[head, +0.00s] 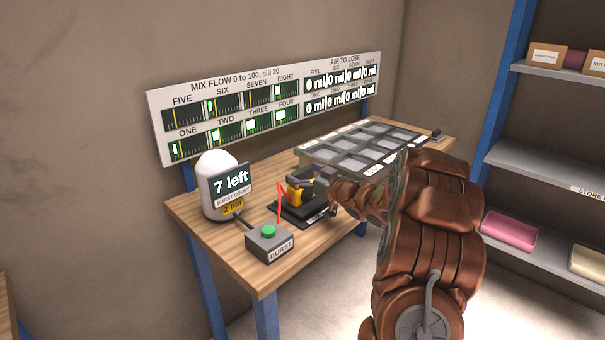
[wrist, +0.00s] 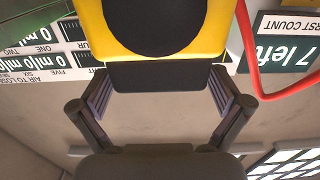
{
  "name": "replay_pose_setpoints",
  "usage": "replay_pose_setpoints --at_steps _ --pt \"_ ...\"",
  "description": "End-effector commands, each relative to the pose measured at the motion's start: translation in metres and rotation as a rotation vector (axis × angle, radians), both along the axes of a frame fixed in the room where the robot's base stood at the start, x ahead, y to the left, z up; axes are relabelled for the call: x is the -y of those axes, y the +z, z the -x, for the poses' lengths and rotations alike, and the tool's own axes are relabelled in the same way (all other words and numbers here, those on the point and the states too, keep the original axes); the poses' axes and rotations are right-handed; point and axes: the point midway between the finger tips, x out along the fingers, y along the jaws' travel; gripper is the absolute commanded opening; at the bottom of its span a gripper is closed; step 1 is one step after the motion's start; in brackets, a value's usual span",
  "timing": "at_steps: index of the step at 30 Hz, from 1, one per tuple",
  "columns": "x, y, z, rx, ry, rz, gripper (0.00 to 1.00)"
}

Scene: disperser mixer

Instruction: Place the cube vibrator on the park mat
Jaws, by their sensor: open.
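The cube vibrator (head: 298,192), a yellow block with a black part and a red hose, sits on or just over the black park mat (head: 286,219) on the bench. Close contact under it is hidden. In the wrist view its yellow body (wrist: 208,40) with a dark round face fills the top middle, with a black piece (wrist: 165,77) below it. My gripper (head: 322,188) is beside the vibrator on its right. In the wrist view my gripper (wrist: 163,100) has its two fingers spread wide, one near each side of the black piece, with visible gaps.
A grey burst box (head: 269,243) with a green button stands at the front of the bench. A white tank (head: 214,172) with a "7 left" display is to the left. A grey tray of several compartments (head: 350,163) lies behind. The red hose (head: 280,205) rises beside the vibrator.

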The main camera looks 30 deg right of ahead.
Motion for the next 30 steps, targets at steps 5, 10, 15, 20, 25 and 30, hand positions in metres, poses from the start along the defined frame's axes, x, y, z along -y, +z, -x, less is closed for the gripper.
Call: replay_pose_setpoints --at_steps 5,10,15,20,25,30 --pt "0.003 0.002 0.010 0.000 -0.002 0.000 1.00" --pt "0.008 0.000 0.034 -0.001 -0.002 -0.002 1.00" --pt "0.015 0.001 0.060 -0.001 -0.004 0.001 1.00" --pt "0.020 0.001 0.084 0.000 -0.002 0.000 1.00" --pt "0.025 0.001 0.103 -0.001 -0.003 0.000 1.00" --pt "0.027 0.001 0.114 -0.001 -0.001 0.000 1.00"
